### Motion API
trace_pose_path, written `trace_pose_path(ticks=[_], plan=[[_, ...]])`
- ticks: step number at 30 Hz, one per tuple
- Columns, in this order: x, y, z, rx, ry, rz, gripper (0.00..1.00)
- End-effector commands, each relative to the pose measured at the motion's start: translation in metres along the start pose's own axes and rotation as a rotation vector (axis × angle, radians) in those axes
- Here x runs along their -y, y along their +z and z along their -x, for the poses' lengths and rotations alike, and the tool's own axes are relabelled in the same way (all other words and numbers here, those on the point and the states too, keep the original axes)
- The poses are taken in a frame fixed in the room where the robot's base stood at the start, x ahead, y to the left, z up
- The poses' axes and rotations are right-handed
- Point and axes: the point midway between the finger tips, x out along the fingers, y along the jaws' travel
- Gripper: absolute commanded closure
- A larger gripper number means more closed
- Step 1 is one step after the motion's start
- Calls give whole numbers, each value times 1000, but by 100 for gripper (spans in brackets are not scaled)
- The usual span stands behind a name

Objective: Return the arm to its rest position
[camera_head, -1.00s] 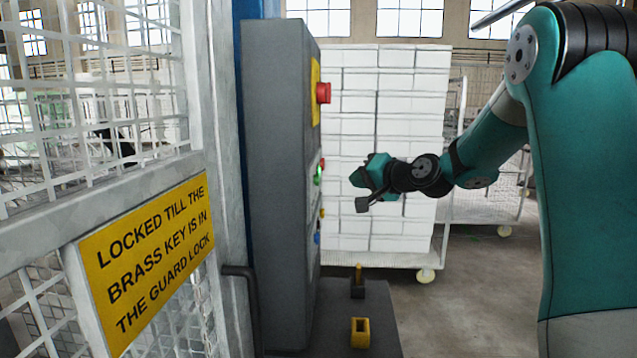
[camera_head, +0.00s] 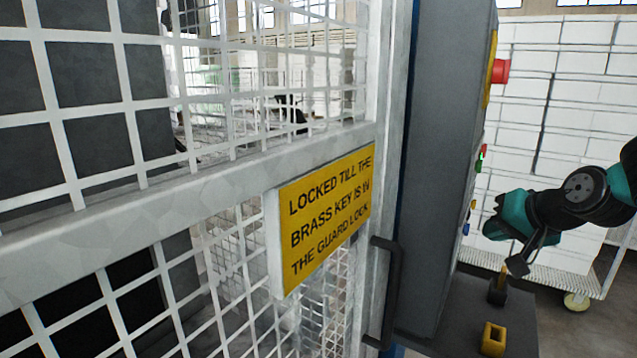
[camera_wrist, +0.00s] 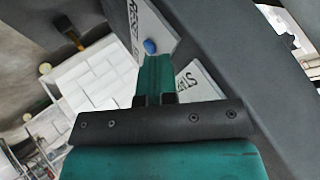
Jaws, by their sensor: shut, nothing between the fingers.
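My arm (camera_head: 585,192) reaches in from the right edge in the head view, bent, in front of the grey control cabinet. My gripper (camera_head: 490,228) has teal fingers pointing left at the cabinet's button face, with a small gap to it. In the wrist view my gripper (camera_wrist: 156,62) shows its teal fingers together, with nothing held. The blue button (camera_wrist: 150,46) lies just beyond the fingertips there, below a partly cut-off RESET label. It also shows in the head view (camera_head: 466,229), left of the fingertips.
The grey cabinet (camera_head: 440,150) carries a red stop button (camera_head: 500,71). A mesh guard door (camera_head: 150,205) with a yellow sign (camera_head: 325,215) fills the left. White stacked blocks (camera_head: 575,110) stand behind.

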Motion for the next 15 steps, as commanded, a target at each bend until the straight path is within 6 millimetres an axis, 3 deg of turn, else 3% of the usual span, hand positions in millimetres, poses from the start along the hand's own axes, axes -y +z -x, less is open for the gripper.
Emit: trace_pose_path(ticks=[1,6,13,15], plan=[[3,30,3,77,49,68,100],[-10,106,26,298,213,258,100],[-39,178,72,540,392,465,100],[-18,198,64,565,290,502,100]])
